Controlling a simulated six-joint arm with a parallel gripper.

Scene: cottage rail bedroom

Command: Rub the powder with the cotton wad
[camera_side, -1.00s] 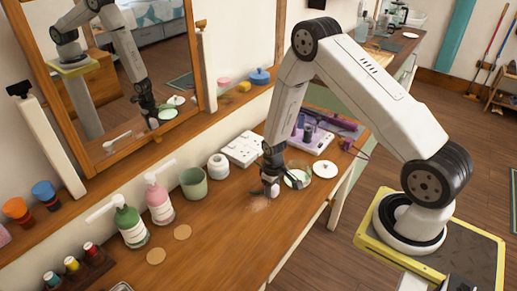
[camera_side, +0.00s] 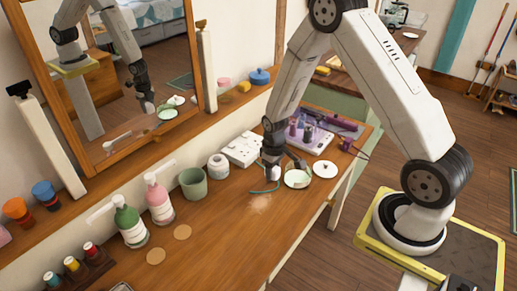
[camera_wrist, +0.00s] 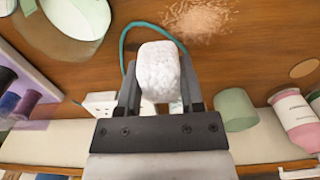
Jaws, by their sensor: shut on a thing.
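My gripper (camera_side: 272,168) is shut on a white, rounded cotton wad (camera_wrist: 158,72), held between the two dark fingers. In the side view the wad (camera_side: 271,174) hangs at the gripper's lower end above the wooden table. The powder (camera_wrist: 203,18) is a pale, speckled patch on the wood, past the wad in the wrist view. In the side view the powder (camera_side: 260,203) lies just in front of and slightly left of the gripper. The wad and powder appear apart.
A thin green cord (camera_wrist: 124,42) curves beside the wad. A round dish (camera_side: 297,179) and a white lid (camera_side: 325,168) stand right of the gripper. A green cup (camera_side: 193,183), a white roll (camera_side: 218,166) and bottles stand left.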

